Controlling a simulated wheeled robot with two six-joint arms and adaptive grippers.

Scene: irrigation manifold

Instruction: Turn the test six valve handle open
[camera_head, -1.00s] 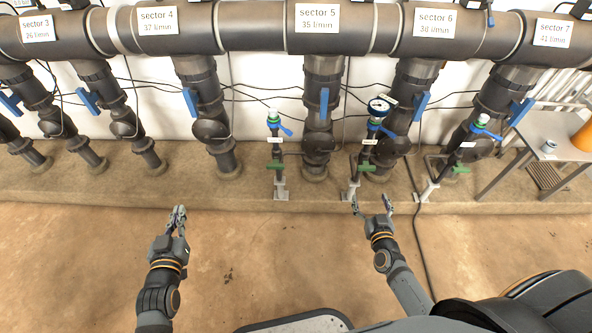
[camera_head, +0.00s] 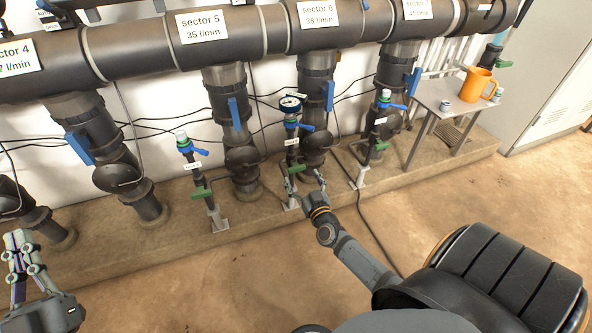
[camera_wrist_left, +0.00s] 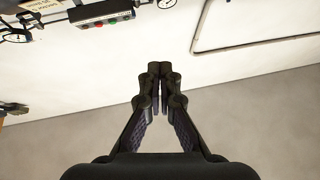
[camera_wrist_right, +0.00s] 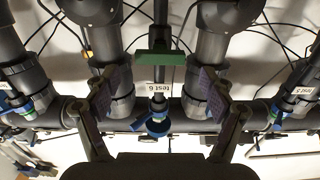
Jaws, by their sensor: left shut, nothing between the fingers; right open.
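My right gripper (camera_head: 305,183) is open and empty in front of the post's lower part. Its fingers (camera_wrist_right: 160,92) show on either side of the post. My left gripper (camera_head: 20,243) is shut and empty at far left, away from the post.
Similar test posts stand to the left (camera_head: 196,178) and right (camera_head: 377,140). Large dark pipes (camera_head: 235,105) with blue levers rise behind. A concrete ledge (camera_head: 270,213) runs along the wall. A side table (camera_head: 452,98) holds an orange jug (camera_head: 478,84). The floor in front is mostly open.

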